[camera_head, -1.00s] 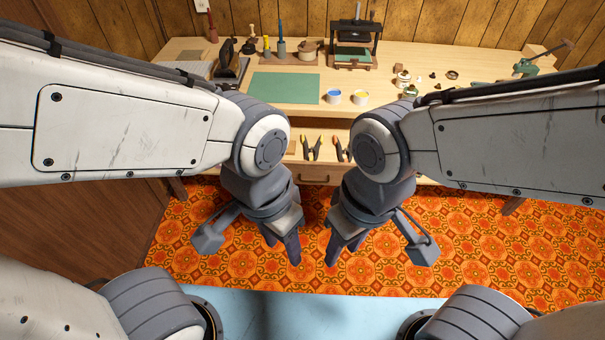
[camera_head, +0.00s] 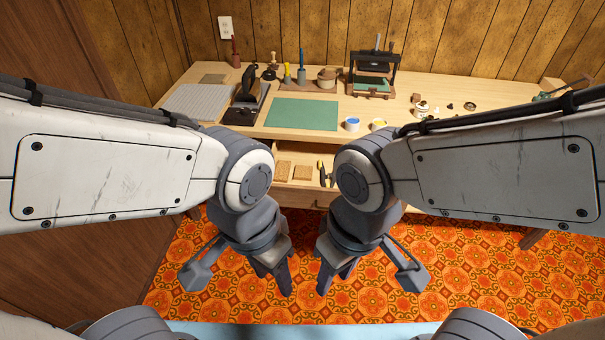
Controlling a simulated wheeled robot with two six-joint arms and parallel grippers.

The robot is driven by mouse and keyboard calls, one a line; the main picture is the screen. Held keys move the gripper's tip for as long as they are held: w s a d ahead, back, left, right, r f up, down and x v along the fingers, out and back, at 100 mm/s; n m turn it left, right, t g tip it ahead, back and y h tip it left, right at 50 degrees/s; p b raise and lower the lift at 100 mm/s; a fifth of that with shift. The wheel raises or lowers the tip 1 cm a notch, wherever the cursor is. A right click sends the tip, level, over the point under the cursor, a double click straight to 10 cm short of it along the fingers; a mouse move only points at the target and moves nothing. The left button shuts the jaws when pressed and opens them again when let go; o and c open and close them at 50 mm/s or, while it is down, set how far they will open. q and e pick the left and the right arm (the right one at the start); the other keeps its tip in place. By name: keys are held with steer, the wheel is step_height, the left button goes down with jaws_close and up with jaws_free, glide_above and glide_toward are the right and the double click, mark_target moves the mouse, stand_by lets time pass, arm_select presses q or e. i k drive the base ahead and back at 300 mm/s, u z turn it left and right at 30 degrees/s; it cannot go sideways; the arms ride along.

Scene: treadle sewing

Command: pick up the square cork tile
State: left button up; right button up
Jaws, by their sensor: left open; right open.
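Two small tan-brown tiles, which look like cork, lie side by side in the open drawer (camera_head: 300,196) below the worktop: a left tile (camera_head: 284,170) and a right tile (camera_head: 303,172). A flat brownish square (camera_head: 212,78) also lies at the back left of the worktop. I cannot tell for sure which of these is the square cork tile. My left gripper (camera_head: 275,281) is open and empty, hanging over the floor in front of the drawer. My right gripper (camera_head: 335,281) is open and empty beside it, apart from everything. My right arm hides the drawer's right part.
The worktop carries a green mat (camera_head: 302,114), a grey ribbed board (camera_head: 201,102), a black press (camera_head: 372,75), blue (camera_head: 351,124) and yellow (camera_head: 378,124) paint pots and several small tools. Pliers (camera_head: 323,172) lie right of the tiles. Orange patterned carpet (camera_head: 470,270) covers the floor.

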mark_target(301, 173)
steer(key=u, duration=0.25)
steer(key=i, duration=1.55)
steer(key=z, duration=0.45)
